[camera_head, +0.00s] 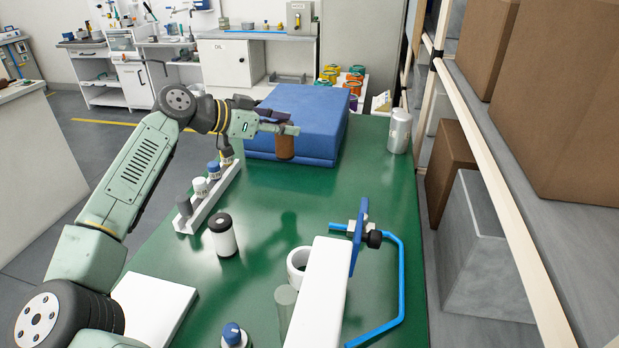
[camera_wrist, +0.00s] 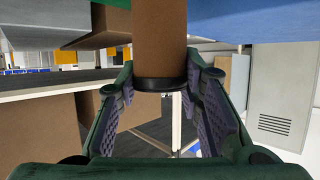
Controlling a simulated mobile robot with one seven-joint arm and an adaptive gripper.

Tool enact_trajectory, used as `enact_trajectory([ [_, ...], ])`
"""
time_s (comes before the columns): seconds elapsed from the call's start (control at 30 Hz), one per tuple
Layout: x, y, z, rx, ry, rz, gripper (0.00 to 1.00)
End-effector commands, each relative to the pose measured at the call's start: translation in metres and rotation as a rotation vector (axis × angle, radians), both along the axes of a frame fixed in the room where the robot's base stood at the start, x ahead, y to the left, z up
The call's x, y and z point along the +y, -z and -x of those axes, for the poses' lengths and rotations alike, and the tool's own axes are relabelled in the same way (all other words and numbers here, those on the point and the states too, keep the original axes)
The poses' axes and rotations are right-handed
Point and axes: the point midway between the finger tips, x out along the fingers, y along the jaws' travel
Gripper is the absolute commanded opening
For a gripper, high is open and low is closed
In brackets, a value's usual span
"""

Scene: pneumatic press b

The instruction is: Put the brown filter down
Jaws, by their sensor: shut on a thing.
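The brown filter (camera_head: 285,147) is a small brown cylinder that hangs upright below my gripper (camera_head: 284,127) in the head view. It is in front of the blue block and appears to be above the green table (camera_head: 345,195); the exact gap below it is hard to judge. In the wrist view, the brown filter (camera_wrist: 160,45) stands between the fingers of my gripper (camera_wrist: 163,78), with a dark rim at its near end. The fingers are shut on it, and its far end is cut off by the frame.
The large blue block (camera_head: 310,112) stands behind the filter. A white rack (camera_head: 208,203) with several small containers is at left. A black-capped white cylinder (camera_head: 223,236), a silver can (camera_head: 399,130) and a white ring (camera_head: 298,262) stand on the table. The middle of the table has free room.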

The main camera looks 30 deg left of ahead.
Motion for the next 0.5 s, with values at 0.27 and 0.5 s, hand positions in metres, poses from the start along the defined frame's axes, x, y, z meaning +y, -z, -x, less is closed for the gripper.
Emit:
enact_trajectory([
  [0.27, 0.0, 0.047, 0.0, 0.001, 0.0, 0.006, 0.03],
  [0.5, 0.0, 0.068, 0.0, 0.002, 0.001, 0.003, 0.03],
])
